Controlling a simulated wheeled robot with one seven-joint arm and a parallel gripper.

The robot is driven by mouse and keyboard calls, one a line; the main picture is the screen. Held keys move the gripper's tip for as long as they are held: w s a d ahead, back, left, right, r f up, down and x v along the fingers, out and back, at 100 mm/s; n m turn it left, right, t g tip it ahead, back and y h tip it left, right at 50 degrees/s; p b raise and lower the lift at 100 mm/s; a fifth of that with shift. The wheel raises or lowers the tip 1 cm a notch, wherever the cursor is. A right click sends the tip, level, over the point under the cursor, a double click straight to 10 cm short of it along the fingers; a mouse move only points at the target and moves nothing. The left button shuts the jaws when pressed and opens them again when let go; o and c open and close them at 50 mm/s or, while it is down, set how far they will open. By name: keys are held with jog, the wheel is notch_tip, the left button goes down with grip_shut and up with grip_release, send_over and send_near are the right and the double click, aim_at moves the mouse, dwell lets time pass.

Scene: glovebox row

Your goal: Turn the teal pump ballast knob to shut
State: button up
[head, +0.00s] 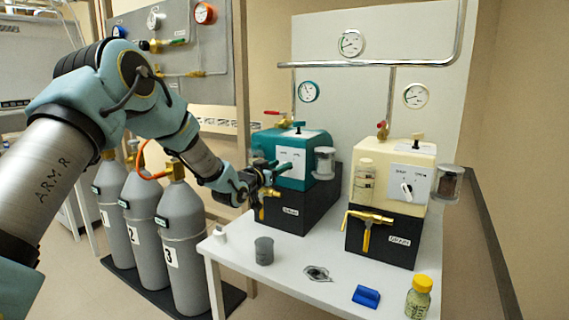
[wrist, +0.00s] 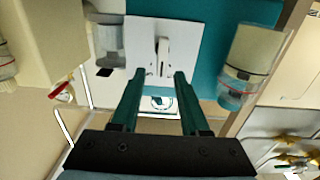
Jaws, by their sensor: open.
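The teal pump (head: 275,143) sits on a black base on the white table, with a white panel on its front. Its ballast knob (wrist: 163,50) shows in the wrist view as a pale bar standing lengthwise on the white panel (wrist: 183,27). My gripper (wrist: 160,74) is open, and its two fingertips are on either side of the knob's line, just short of it in the picture. Whether they touch it I cannot tell. In the head view my gripper (head: 272,170) is in front of the panel, and the knob is not clearly seen there.
A cream pump (head: 405,168) with its own knob stands to the right. Brass drain taps (head: 366,232) stick out in front. Grey cylinders (head: 180,240) stand left.

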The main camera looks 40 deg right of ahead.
aim_at(283, 163)
jog(key=shift+x, duration=1.55)
grip_shut()
